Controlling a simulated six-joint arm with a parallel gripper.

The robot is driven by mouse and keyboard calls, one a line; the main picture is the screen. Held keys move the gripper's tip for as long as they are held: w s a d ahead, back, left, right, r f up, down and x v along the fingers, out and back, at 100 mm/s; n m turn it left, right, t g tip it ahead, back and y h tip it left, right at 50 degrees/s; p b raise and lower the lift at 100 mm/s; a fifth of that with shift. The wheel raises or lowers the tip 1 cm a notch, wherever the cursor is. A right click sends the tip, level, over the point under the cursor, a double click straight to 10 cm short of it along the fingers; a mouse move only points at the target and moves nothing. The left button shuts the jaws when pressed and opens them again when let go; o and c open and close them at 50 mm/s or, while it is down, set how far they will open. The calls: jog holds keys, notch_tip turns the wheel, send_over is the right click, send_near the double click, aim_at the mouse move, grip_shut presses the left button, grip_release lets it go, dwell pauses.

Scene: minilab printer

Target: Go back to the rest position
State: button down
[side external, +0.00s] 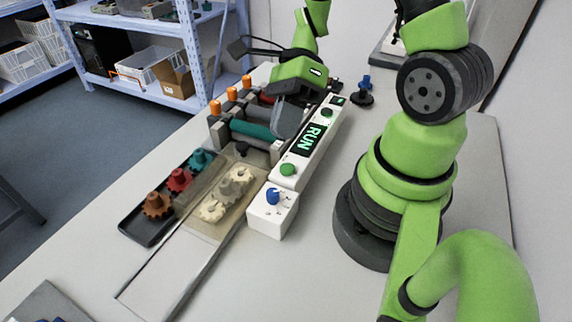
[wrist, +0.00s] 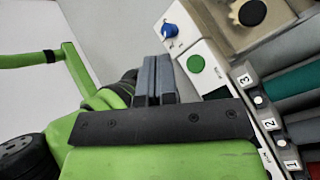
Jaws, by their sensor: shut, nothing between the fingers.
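In the wrist view the fingers (wrist: 157,68) stand side by side, near the strip's green button (wrist: 195,64). I cannot tell whether they touch the strip. The strip's display (side external: 311,139) reads RUN in green letters.
A white box with a blue knob (side external: 272,196) stands at the strip's near end. A black tray (side external: 146,231) holds brown, red and teal gears; pale gears (side external: 228,195) lie beside it. Small blue and black parts (side external: 363,97) stand behind the strip. The table's front is mostly clear.

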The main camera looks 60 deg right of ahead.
jog(key=s+a+r+n+t+h, duration=0.1)
jog(key=s+r+n+t+h, duration=0.1)
jog(key=r+n, duration=0.7)
jog(key=s+a+r+n+t+h, duration=0.1)
jog(key=s+r+n+t+h, duration=0.1)
jog(key=r+n+t+h, duration=0.3)
notch_tip(320, 180, up, 4)
jog(key=n+t, duration=0.1)
jog(key=n, duration=0.6)
jog(key=shift+s+a+f+n, duration=0.2)
jog(key=shift+s+n, duration=0.1)
jog(key=shift+n, duration=0.1)
dwell(1.5)
